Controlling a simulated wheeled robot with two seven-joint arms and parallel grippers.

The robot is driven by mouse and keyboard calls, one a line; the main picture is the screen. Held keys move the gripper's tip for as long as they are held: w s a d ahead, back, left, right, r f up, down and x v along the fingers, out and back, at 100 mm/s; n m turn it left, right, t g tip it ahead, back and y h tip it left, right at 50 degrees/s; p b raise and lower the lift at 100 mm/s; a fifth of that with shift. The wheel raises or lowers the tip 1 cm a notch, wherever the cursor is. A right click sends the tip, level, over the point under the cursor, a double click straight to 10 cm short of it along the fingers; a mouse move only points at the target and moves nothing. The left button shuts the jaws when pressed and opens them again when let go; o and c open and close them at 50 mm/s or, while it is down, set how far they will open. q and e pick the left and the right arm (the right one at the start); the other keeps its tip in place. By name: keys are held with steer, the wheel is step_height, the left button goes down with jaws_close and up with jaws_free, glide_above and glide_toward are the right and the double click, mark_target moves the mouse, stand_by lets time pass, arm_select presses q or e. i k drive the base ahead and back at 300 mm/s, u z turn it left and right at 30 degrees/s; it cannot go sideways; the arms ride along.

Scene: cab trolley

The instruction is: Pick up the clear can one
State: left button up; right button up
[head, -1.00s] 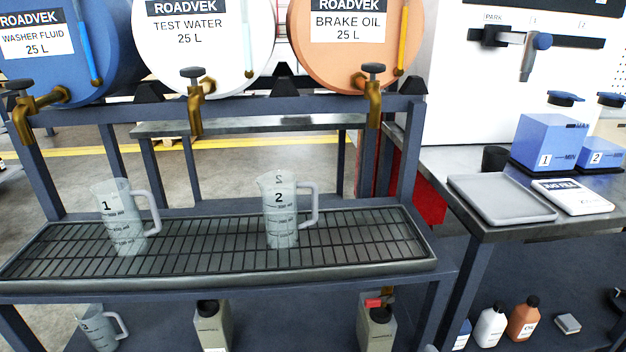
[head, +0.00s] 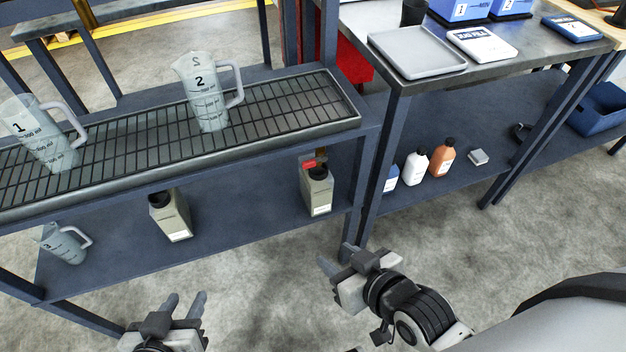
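A clear jug marked 1 (head: 42,135) stands on the rack's black grate at the left, its handle to the right. A clear jug marked 2 (head: 205,95) stands on the same grate further right. A clear jug marked 3 (head: 62,245) is on the shelf below. Two beige cans are on that shelf, one with a black cap (head: 171,215) and one with a red part on top (head: 317,190); their labels are too small to read. My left gripper (head: 186,299) is open and empty, low in front of the rack. My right gripper (head: 337,257) is open and empty, further right. Both are apart from everything.
The rack's front rail and posts frame the lower shelf. At right, a table holds a grey tray (head: 378,42) and a white pad (head: 482,45); small bottles (head: 442,158) stand on its lower shelf. The floor (head: 530,240) in front is clear.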

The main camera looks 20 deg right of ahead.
mark_target(316, 184)
steer(key=k, duration=0.4)
steer(key=u, duration=1.3)
steer(key=i, duration=0.7)
steer(key=z, duration=1.9)
steer(key=i, duration=0.5)
